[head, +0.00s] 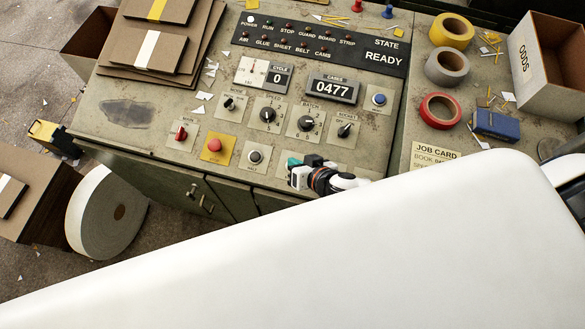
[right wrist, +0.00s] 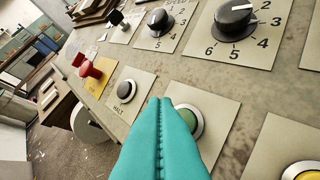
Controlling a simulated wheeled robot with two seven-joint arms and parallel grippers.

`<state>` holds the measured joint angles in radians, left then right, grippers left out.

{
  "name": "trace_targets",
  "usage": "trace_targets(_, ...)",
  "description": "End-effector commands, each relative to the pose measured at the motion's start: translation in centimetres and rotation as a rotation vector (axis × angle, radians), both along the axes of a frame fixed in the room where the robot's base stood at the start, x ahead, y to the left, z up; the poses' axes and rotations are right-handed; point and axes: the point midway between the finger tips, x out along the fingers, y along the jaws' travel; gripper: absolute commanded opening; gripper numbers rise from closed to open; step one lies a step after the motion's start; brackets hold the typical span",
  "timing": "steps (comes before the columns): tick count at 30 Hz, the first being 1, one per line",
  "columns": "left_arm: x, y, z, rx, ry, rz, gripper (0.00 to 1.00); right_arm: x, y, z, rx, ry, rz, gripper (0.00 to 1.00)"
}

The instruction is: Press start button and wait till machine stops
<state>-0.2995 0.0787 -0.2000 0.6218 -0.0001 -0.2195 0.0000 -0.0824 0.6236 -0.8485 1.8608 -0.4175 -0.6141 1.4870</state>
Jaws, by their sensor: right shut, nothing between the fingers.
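The control panel (head: 205,85) shows READY on its state display (head: 383,57). A green button (right wrist: 190,118) on a pale plate lies just beyond my right fingertips in the right wrist view, partly hidden by them; its label is hidden. My right gripper (head: 296,168) has teal fingers, shut and empty, pointing at the panel's front row. The fingers also show in the right wrist view (right wrist: 167,103). I cannot tell whether they touch the green button. The dark HALT button (head: 254,156) sits left of it. My left gripper is not in view.
A red button on a yellow plate (head: 214,146) sits left of HALT. A yellow button (right wrist: 303,172) is right of the green one. Knobs (head: 269,114) stand behind. Tape rolls (head: 440,110) lie right.

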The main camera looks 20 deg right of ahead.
Motion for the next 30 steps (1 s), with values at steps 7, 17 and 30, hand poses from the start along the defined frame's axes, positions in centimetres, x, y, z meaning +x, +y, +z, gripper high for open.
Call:
trace_targets(7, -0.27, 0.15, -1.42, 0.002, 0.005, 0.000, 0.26, 0.36, -0.19, -1.74, 0.001, -0.001, 0.000, 0.00)
trace_targets(17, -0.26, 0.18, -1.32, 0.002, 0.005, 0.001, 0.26, 0.35, -0.21, -1.67, 0.001, 0.000, -0.001, 0.00)
trace_targets(30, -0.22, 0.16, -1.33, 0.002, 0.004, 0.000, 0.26, 0.35, -0.21, -1.68, 0.001, 0.000, -0.001, 0.00)
